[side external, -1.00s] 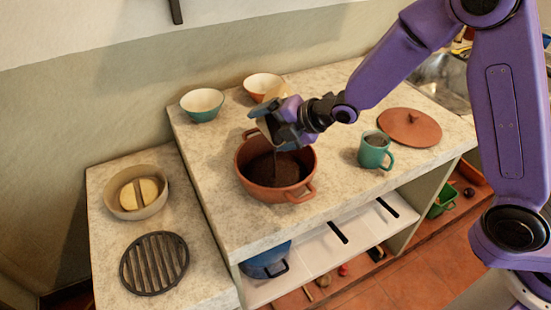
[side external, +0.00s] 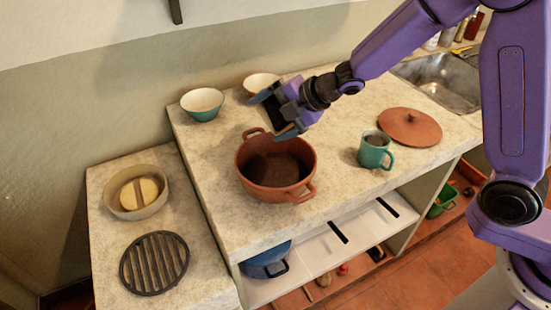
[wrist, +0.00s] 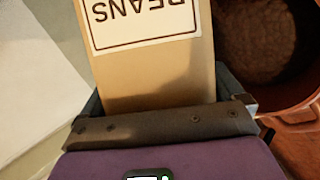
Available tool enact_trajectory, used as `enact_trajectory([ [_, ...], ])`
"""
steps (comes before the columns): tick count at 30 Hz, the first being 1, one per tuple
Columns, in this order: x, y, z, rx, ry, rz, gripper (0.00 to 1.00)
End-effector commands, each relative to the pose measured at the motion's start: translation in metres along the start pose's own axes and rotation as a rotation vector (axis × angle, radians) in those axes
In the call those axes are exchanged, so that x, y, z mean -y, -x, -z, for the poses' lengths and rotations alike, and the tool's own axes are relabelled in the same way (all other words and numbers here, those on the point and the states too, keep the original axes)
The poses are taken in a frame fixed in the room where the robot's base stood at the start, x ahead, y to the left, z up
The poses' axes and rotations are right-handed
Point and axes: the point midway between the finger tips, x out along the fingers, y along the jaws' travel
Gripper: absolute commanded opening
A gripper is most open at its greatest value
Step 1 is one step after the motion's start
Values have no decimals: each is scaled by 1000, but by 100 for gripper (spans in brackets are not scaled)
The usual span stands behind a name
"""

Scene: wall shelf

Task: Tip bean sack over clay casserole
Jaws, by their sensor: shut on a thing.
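The bean sack (wrist: 155,75) is a tan block with a white label reading BEANS, upside down in the wrist view. My gripper (side external: 274,114) is shut on it, with a finger on either side in the wrist view (wrist: 163,105). In the side view the sack is mostly hidden by my gripper. The clay casserole (side external: 290,194) is a reddish-brown two-handled pot standing open on the counter, with dark brown contents (side external: 276,168). My gripper is above its back rim. In the wrist view the casserole (wrist: 300,135) is right of the sack. No falling stream shows.
A teal mug (side external: 374,152) and a round clay lid (side external: 410,127) stand right of the casserole. A teal bowl (side external: 202,112) and an orange bowl (side external: 258,82) stand behind. A black trivet (side external: 154,263) and a beige dish (side external: 124,212) are on the lower left counter.

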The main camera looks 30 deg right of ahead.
Motion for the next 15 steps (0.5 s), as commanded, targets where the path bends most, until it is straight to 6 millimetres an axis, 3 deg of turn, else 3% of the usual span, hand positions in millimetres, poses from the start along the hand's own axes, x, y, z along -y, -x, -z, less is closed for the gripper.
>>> enact_trajectory([
  [15, -9, 5, -3, -75, -87, 34, 22],
])
